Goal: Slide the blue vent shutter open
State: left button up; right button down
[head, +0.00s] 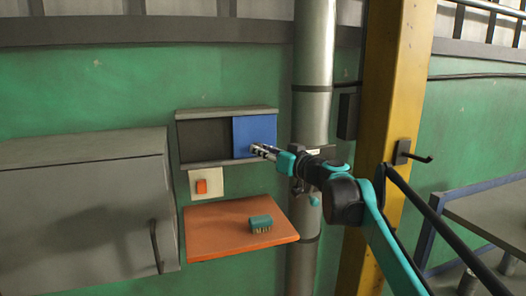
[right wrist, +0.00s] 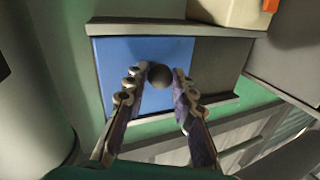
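The blue vent shutter (head: 255,132) covers the right part of a grey wall frame (head: 226,112) in the head view. A dark panel or opening (head: 204,140) shows to its left. In the right wrist view the blue shutter (right wrist: 120,62) is at left and the dark part (right wrist: 220,62) at right. A dark round knob (right wrist: 160,76) stands out from the shutter. My left gripper is not in view.
Below the vent are an orange switch (head: 202,187) on a pale plate and an orange shelf (head: 215,238) with a teal brush (head: 261,224). A grey cabinet (head: 80,210) stands left. A grey pipe (head: 312,60) and yellow column (head: 395,80) stand right, close to my right arm.

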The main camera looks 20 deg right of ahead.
jog(key=a, duration=1.3)
jog(key=shift+s, duration=0.25)
jog(key=c, duration=1.3)
grip_release()
jog(key=shift+o, duration=0.2)
jog(key=v, duration=1.2)
